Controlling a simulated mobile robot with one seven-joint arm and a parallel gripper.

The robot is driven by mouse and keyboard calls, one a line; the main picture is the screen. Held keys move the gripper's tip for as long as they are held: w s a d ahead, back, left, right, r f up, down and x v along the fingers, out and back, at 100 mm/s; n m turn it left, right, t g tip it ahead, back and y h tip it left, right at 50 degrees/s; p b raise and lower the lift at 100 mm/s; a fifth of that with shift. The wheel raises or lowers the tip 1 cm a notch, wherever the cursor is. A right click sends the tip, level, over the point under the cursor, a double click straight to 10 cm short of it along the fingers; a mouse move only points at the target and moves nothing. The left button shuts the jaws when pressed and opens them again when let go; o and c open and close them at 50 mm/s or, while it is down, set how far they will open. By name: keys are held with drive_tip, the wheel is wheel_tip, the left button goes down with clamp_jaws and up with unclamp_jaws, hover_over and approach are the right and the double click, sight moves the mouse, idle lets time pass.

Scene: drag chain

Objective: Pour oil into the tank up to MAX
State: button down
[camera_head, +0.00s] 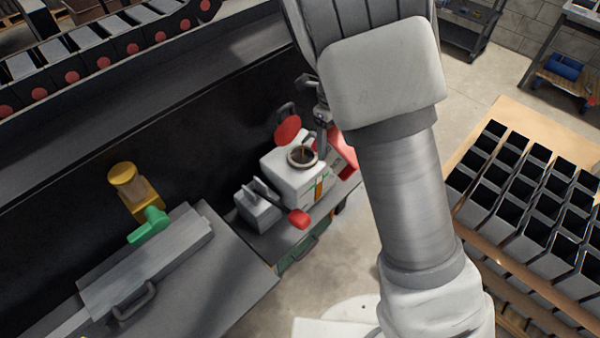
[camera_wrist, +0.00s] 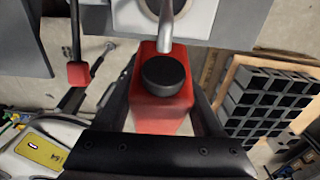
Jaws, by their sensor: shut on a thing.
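A thin amber streak shows in the opening, over a dark inside. The red oil can (camera_head: 343,152) is tilted at the tank's right, partly hidden behind my arm. In the wrist view, my gripper (camera_wrist: 163,85) is shut on the red oil can (camera_wrist: 160,108), with a finger on each side. The can's black cap faces the camera, and its metal spout (camera_wrist: 166,28) reaches over the tank's opening. The oil level cannot be read.
A grey unit with a red-tipped lever (camera_head: 298,218) stands close left of the tank. A yellow cup-like part (camera_head: 128,182) and green handle (camera_head: 150,226) are further left. A rack of dark boxes (camera_head: 530,190) stands right. Bare floor lies in front.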

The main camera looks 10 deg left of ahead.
drive_tip(key=shift+w+a+r, duration=0.1)
drive_tip(key=shift+r, duration=0.05)
drive_tip(key=shift+w+a+r+g+h, duration=0.2)
drive_tip(key=shift+r+g+h, duration=0.15)
drive_tip(key=shift+h, duration=0.15)
drive_tip(key=shift+f, duration=0.1)
idle(1.3)
drive_tip(key=shift+s+d+f+b, duration=0.15)
drive_tip(key=shift+f+b, duration=0.1)
drive_tip(key=shift+b, duration=0.35)
drive_tip(key=shift+s+d+f+t+y+b, duration=0.2)
drive_tip(key=shift+f+t+y+b, duration=0.2)
drive_tip(key=shift+b, duration=0.6)
drive_tip(key=shift+s+d+f+t+y+b, duration=0.1)
drive_tip(key=shift+d+f+t+y+b, duration=0.3)
drive_tip(key=shift+b, duration=0.55)
drive_tip(key=shift+a+r, duration=0.2)
drive_tip(key=shift+f, duration=0.1)
